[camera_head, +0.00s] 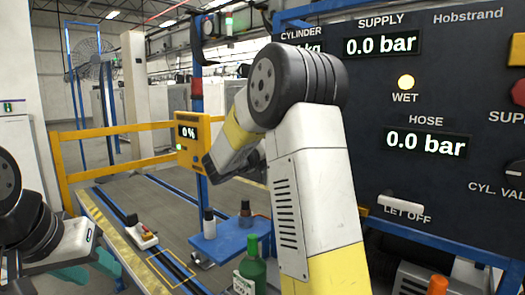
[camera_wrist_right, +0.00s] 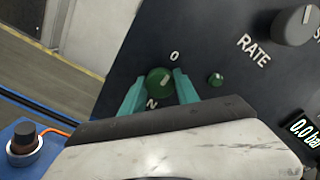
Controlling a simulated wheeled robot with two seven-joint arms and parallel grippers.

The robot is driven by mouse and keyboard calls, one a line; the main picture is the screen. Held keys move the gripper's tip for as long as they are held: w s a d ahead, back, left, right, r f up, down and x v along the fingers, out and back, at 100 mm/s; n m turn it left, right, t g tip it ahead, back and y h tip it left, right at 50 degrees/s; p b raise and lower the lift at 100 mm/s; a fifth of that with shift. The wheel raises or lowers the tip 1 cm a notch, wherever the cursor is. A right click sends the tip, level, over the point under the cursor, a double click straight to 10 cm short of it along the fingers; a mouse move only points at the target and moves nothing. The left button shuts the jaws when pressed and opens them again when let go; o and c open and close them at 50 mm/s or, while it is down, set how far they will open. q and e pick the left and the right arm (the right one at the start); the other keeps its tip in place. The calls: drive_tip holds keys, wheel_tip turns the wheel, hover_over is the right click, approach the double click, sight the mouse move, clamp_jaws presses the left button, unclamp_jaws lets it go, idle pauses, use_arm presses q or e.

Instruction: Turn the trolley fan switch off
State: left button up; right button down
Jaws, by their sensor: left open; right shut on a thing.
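A round green knob (camera_wrist_right: 158,86) with a pale pointer mark sits on a dark panel (camera_wrist_right: 125,75) in the right wrist view. A "0" is printed above it and another letter is partly visible below it. The teal fingers of my right gripper (camera_wrist_right: 159,77) are shut on the knob, one on each side. A small green button or lamp (camera_wrist_right: 216,80) is to its right. In the head view my right arm covers the middle, and its fingers and the knob are hidden. My left gripper (camera_head: 88,269) is open and empty at the lower left.
A yellow box reading 0 % (camera_head: 188,132) stands behind my right forearm. A dark gauge panel (camera_head: 450,90) fills the right. A blue shelf (camera_head: 222,246) holds bottles, with a green bottle (camera_head: 252,270) in front. A yellow rail (camera_head: 110,132) and a large fan (camera_head: 85,60) stand farther back.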

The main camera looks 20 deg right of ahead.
drive_tip(key=c, duration=0.9)
unclamp_jaws()
drive_tip(key=shift+a, duration=0.1)
drive_tip(key=v, duration=0.7)
drive_tip(key=shift+s+a, duration=0.25)
